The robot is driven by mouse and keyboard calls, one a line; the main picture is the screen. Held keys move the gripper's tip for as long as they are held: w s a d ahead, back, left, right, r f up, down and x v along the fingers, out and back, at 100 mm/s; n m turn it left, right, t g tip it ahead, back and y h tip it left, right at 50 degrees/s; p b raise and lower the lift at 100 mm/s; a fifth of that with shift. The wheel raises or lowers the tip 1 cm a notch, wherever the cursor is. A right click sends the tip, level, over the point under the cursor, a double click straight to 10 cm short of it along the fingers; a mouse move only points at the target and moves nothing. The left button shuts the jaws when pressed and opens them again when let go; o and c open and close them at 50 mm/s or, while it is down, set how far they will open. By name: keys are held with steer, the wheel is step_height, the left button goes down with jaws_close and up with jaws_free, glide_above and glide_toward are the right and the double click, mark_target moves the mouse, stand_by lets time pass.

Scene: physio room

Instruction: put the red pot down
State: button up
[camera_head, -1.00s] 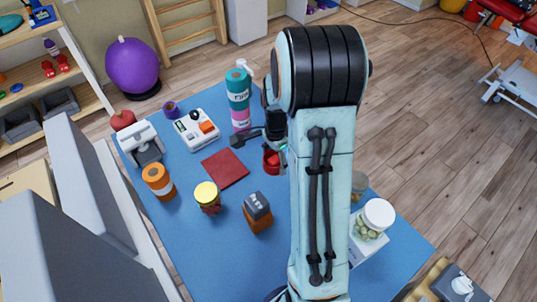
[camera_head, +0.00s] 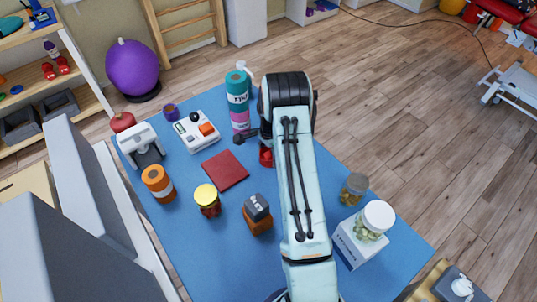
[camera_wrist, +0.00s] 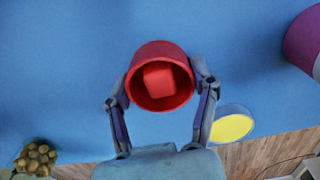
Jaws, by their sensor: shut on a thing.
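The red pot (camera_wrist: 134,69) is held open end toward the camera in the wrist view, with a red cube (camera_wrist: 167,80) inside it. My gripper (camera_wrist: 161,76) is shut on the pot, one finger on each side of its wall. In the head view the pot (camera_head: 266,156) shows only in part beside my arm, which hides most of it and my gripper. A dark red square mat (camera_head: 225,170) lies flat and empty on the blue table (camera_head: 190,235), left of the pot. I cannot tell whether the pot touches the table.
A teal and pink bottle (camera_head: 238,95) stands behind the pot. A white device (camera_head: 196,131), a yellow-lidded jar (camera_head: 207,199), a box stack (camera_head: 257,213) and an orange jar (camera_head: 158,182) stand around the mat.

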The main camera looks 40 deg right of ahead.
steer(key=o, duration=1.2)
steer(key=shift+f, duration=0.15)
steer(key=s+a+r+n, duration=0.1)
steer(key=a+r, duration=0.1)
steer(key=r, duration=0.7)
steer(key=s+a+r+n, duration=0.1)
steer(key=a+r+n, duration=0.15)
steer(key=r, duration=0.55)
steer(key=s+a+r+n, duration=0.5)
steer(key=s+a+r, duration=0.15)
steer(key=a, duration=0.35)
steer(key=s+a+n, duration=0.3)
steer(key=s, duration=0.3)
steer(key=s+a+n, duration=0.3)
steer(key=s+n, duration=0.1)
steer(key=s, duration=0.2)
steer(key=s+a+r+n, duration=0.1)
steer(key=s+a+n, duration=0.2)
steer(key=s, duration=0.3)
steer(key=shift+a+n+y, duration=0.35)
steer(key=shift+y, duration=0.05)
